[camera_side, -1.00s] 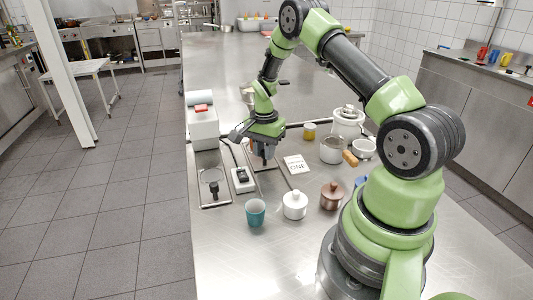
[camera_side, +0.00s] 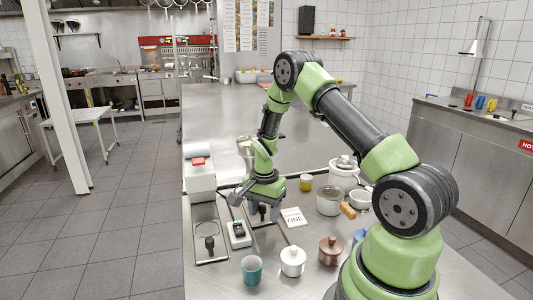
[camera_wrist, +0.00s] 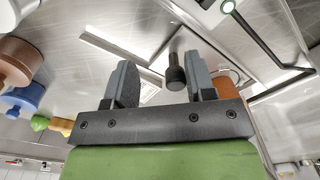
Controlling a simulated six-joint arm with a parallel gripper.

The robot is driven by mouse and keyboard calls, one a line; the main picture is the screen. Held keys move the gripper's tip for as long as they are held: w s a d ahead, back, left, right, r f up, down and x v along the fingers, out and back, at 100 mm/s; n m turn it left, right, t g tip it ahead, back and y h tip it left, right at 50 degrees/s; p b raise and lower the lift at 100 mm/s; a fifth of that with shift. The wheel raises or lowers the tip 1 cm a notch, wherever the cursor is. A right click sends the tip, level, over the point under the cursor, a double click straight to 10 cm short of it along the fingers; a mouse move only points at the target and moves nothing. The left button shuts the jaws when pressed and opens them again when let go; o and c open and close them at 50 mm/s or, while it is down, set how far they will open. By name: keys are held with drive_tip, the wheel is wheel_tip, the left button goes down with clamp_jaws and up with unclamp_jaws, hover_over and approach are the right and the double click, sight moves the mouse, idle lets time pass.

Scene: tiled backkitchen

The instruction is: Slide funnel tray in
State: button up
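My gripper (camera_side: 263,206) is low over the metal counter beside the white ONE card. In the wrist view my gripper (camera_wrist: 165,82) is open, with a black knob (camera_wrist: 176,72) between its two grey fingers. Gaps show on both sides of the knob. The knob stands by a flat metal tray or plate (camera_side: 270,238), partly hidden by my gripper in the side view; I cannot tell whether this is the funnel tray. A second metal tray (camera_side: 205,259) with a black knob (camera_side: 210,245) lies to the left.
A black switch on a white base (camera_side: 239,234) stands between the trays. The white machine (camera_side: 200,182) is behind the left tray. A teal cup (camera_side: 251,269), white lidded pot (camera_side: 292,262) and brown pot (camera_side: 330,250) stand in front. A ONE card (camera_side: 293,217) lies at right.

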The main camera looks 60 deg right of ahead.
drive_tip(key=s+a, duration=0.4)
drive_tip(key=shift+s+a, duration=0.3)
drive_tip(key=shift+s, duration=0.05)
wheel_tip(320, 180, up, 10)
drive_tip(key=r, duration=0.1)
drive_tip(key=s+a+r+n+t, duration=0.3)
drive_tip(key=a+r+n, duration=0.5)
drive_tip(key=r, duration=0.4)
drive_tip(key=shift+s+a+r+t, duration=0.25)
drive_tip(key=shift+a+r+t, duration=0.15)
drive_tip(key=shift+a+t, duration=0.3)
